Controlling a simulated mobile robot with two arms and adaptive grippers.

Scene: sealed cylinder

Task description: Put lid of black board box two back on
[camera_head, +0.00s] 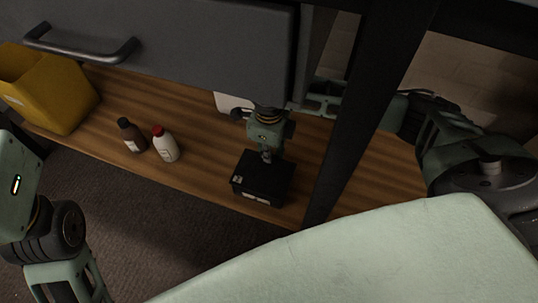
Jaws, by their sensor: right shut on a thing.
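The black board box (258,192) stands on the wooden shelf board, near its front edge and left of a dark post. Its dark lid (248,163) shows at the top of the box. My right gripper (267,156) points down over the middle of the lid and is shut on it. The lid looks level and at the box top, but I cannot tell whether it is fully seated. My left arm shows at the lower left; its gripper fingers are outside the picture.
A brown bottle (132,136) and a white bottle with a red cap (166,145) stand left of the box. A yellow bin (48,88) is at the far left. A white object (228,101) is behind my gripper. A grey drawer (190,45) overhangs the board; a dark post (353,120) rises at right.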

